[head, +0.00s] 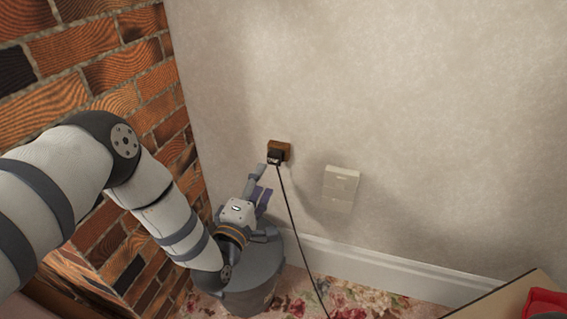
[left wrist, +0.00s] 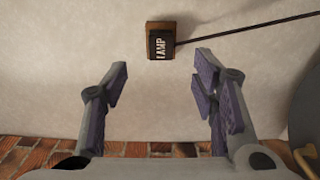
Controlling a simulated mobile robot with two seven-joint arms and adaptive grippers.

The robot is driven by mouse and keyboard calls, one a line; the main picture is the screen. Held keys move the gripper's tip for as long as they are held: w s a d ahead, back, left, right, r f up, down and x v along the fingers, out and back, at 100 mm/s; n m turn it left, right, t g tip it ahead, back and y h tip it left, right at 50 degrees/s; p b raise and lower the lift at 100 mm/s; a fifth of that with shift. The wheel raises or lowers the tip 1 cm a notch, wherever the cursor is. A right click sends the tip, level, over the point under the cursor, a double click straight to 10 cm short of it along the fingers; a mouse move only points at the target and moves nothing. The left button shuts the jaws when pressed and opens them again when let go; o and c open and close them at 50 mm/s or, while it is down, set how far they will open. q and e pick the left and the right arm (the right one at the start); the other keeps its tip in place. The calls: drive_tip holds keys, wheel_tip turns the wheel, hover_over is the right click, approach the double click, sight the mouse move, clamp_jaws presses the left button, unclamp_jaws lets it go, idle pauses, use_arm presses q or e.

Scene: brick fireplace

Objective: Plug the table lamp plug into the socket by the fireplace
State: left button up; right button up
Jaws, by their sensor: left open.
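The socket (head: 284,146) is a brown wooden block on the pale wall, right of the brick fireplace. The black plug (head: 274,158) sits at the socket's face, and its black cord (head: 290,212) hangs to the floor. In the left wrist view, the plug (left wrist: 157,46) reads "LAMP" and overlaps the brown socket (left wrist: 160,24); the cord leaves to the right. My left gripper (head: 263,183) is open and empty, just below the plug. In the left wrist view its fingers (left wrist: 161,75) are spread apart below the plug, touching nothing. My right gripper is not in view.
A cream wall box (head: 341,186) is right of the socket. A grey round container (head: 252,290) stands on the flowered carpet under my left gripper. Brickwork (head: 60,50) is close on the left. A table corner (head: 500,305) with a red object (head: 546,301) is at lower right.

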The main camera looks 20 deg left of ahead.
sight(273, 160)
use_arm(q)
drive_tip(key=w+b, duration=0.2)
drive_tip(key=w, duration=0.1)
drive_tip(key=w+b, duration=0.2)
drive_tip(key=w, duration=0.2)
drive_tip(key=shift+d+f, duration=0.1)
drive_tip(key=shift+f, duration=0.1)
drive_tip(key=shift+w+r+b, duration=0.15)
drive_tip(key=shift+w+b, duration=0.35)
drive_tip(key=shift+w, duration=0.45)
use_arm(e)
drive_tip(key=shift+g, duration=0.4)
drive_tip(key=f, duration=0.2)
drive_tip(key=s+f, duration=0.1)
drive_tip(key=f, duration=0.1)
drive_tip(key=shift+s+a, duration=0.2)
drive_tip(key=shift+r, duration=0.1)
